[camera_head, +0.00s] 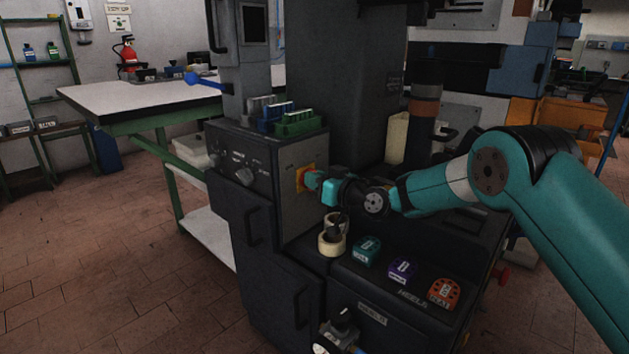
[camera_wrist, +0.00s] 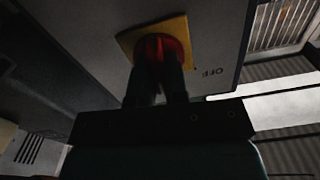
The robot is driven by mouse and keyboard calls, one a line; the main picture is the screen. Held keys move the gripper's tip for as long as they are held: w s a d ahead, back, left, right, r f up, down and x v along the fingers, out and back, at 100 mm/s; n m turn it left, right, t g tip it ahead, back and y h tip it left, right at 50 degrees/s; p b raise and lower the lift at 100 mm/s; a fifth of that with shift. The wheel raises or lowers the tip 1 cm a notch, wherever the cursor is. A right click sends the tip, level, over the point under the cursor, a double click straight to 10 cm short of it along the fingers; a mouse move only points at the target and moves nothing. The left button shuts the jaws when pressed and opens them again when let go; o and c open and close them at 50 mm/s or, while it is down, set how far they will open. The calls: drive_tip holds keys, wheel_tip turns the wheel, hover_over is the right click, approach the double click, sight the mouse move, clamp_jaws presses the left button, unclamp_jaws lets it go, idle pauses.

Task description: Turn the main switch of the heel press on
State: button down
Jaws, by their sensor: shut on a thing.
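The main switch (camera_head: 304,178) is a red knob on a yellow plate, on the side face of the dark heel press (camera_head: 283,205). In the wrist view the red knob (camera_wrist: 161,47) sits in the middle of the tilted yellow plate (camera_wrist: 128,43). My gripper (camera_head: 317,180) reaches the switch from the right. In the wrist view its two dark fingers (camera_wrist: 160,70) are closed on the red knob and cover much of it. An "OFF" marking (camera_wrist: 212,72) shows beside the plate. The knob's exact angle is hard to tell.
Tape rolls (camera_head: 331,241) stand on the press's ledge below my gripper. Teal (camera_head: 367,250), purple (camera_head: 403,270) and orange (camera_head: 443,292) blocks sit to their right. Green and blue holders (camera_head: 294,122) are on top of the press. A white-topped table (camera_head: 150,98) stands behind.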

drive_tip(key=m, duration=0.3)
drive_tip(key=shift+d+m+p, duration=0.1)
drive_tip(key=shift+m+p, duration=0.2)
drive_tip(key=shift+w+f+m+p, duration=0.15)
drive_tip(key=shift+m+p, duration=0.25)
drive_tip(key=shift+m, duration=1.5)
drive_tip(key=c, duration=1.1)
unclamp_jaws()
drive_tip(key=shift+c, duration=0.2)
drive_tip(key=shift+d, duration=0.1)
drive_tip(key=v, duration=1.7)
